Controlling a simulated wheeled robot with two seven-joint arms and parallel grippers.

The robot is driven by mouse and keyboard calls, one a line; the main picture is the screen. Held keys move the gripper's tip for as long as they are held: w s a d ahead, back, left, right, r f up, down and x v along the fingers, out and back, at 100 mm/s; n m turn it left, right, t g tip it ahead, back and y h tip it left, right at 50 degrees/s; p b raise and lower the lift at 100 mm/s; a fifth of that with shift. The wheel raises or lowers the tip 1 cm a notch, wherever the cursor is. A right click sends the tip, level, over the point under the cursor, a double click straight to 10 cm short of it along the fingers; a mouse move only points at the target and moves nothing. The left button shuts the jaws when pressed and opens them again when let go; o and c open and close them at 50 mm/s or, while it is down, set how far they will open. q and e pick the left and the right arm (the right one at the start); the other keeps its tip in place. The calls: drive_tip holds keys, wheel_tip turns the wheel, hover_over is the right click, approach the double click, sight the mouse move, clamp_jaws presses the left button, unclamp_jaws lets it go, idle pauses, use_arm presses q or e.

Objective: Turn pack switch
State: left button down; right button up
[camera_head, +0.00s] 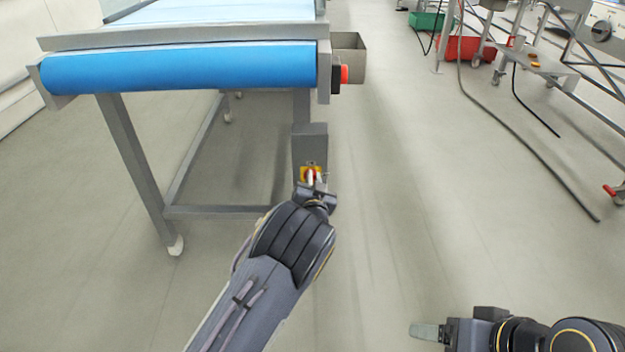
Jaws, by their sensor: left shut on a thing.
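The pack switch (304,173) is a red rotary knob on a yellow plate. It sits on a grey box (310,140) at the right front leg of the conveyor. My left gripper (313,181) reaches up to it from below and is shut on the knob, hiding part of it. The knob's exact angle is hard to make out. My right gripper (428,332) is at the bottom right, away from the switch, pointing left. Its fingers overlap from this side, so their gap does not show.
The conveyor with its blue belt (180,68) stands at upper left. A red button (344,74) and a metal bin (349,56) are on its right end. Red (470,48) and green (428,22) crates, cables and a wheeled frame are at upper right. The middle floor is clear.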

use_arm(q)
drive_tip(key=shift+d+f+m, duration=0.1)
drive_tip(key=shift+m, duration=0.6)
drive_tip(key=c, duration=1.5)
unclamp_jaws()
drive_tip(key=shift+o, duration=0.2)
drive_tip(key=shift+s, duration=0.1)
drive_tip(key=s+p, duration=0.2)
drive_tip(key=s, duration=0.5)
drive_tip(key=shift+s, duration=0.35)
